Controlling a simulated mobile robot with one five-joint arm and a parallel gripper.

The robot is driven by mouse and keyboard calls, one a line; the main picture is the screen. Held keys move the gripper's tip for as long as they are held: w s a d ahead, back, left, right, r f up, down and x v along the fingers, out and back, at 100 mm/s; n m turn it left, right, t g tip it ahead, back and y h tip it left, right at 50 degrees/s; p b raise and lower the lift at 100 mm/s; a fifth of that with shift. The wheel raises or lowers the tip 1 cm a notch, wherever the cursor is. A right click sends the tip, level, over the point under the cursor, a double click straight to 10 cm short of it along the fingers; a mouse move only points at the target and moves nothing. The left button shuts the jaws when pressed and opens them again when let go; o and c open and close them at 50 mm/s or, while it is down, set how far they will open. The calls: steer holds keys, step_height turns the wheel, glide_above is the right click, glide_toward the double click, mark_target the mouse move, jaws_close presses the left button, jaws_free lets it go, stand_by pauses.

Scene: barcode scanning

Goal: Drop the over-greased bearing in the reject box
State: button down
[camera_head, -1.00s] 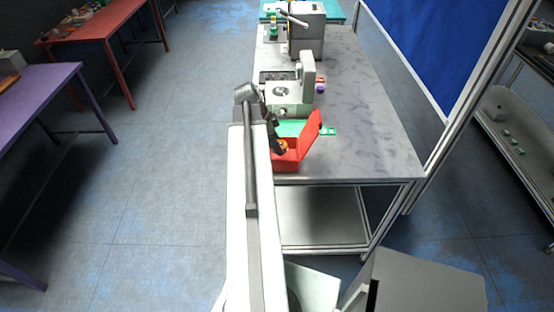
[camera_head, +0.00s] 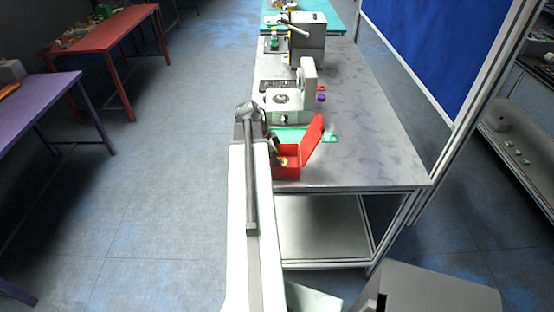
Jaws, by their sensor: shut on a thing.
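The red reject box (camera_head: 287,172) stands open on the near end of the grey table, its lid (camera_head: 312,141) tilted up on the right side. My gripper (camera_head: 280,159) reaches down at the box's left part, its tips at or inside the opening. A small orange-yellow thing (camera_head: 284,161) shows at the fingertips; it may be the bearing, but it is too small to tell. My gripper is shut on it. The arm hides the box's left edge and part of the gripper.
The grey table (camera_head: 375,150) carries a green mat (camera_head: 290,134) behind the box, then a white and grey machine (camera_head: 290,102) and a larger grey machine (camera_head: 307,45). A purple table (camera_head: 45,105) and a red table (camera_head: 105,35) stand left. The floor between is clear.

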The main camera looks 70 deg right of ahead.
steer(key=shift+f, duration=0.25)
steer(key=c, duration=0.8)
jaws_free()
steer(key=shift+r, duration=0.1)
steer(key=shift+r, duration=0.1)
steer(key=shift+r+p, duration=0.3)
steer(key=shift+p, duration=0.05)
steer(key=p+v, duration=1.1)
steer(key=v, duration=0.1)
steer(key=shift+r, duration=0.2)
